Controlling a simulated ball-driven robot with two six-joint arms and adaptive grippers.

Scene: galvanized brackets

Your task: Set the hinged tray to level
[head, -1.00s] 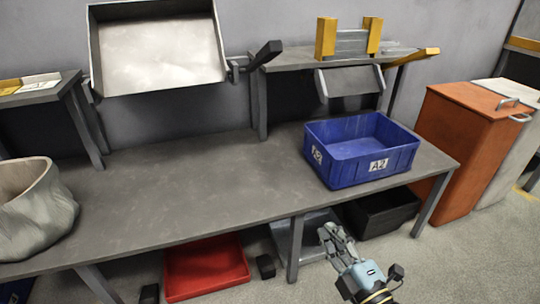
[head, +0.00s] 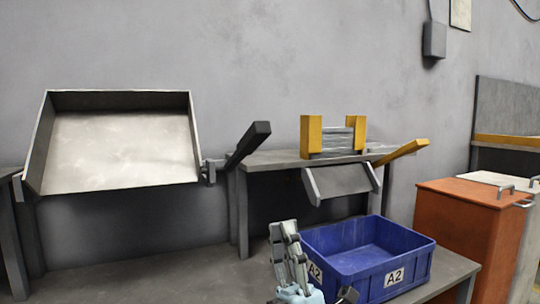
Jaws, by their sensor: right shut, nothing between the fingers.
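The hinged tray (head: 122,150) is a large, shallow, pale metal tray with raised dark rims at the left. It is tilted, with its inside facing me and its front edge low. A dark lever handle (head: 248,146) sticks up at a slant from a bracket at its right side. My right gripper (head: 284,230) points upward in front of the bench, at the left of the blue bin, below and right of the handle and well apart from it. Its fingers are shut and empty. My left gripper is out of view.
A blue bin (head: 397,292) labelled A2 stands on the bench (head: 190,280). Behind it, a shelf (head: 270,158) carries a yellow-ended rack (head: 312,136). A grey flap (head: 342,182) and a yellow lever (head: 402,152) are near its front. An orange cabinet (head: 460,235) stands right.

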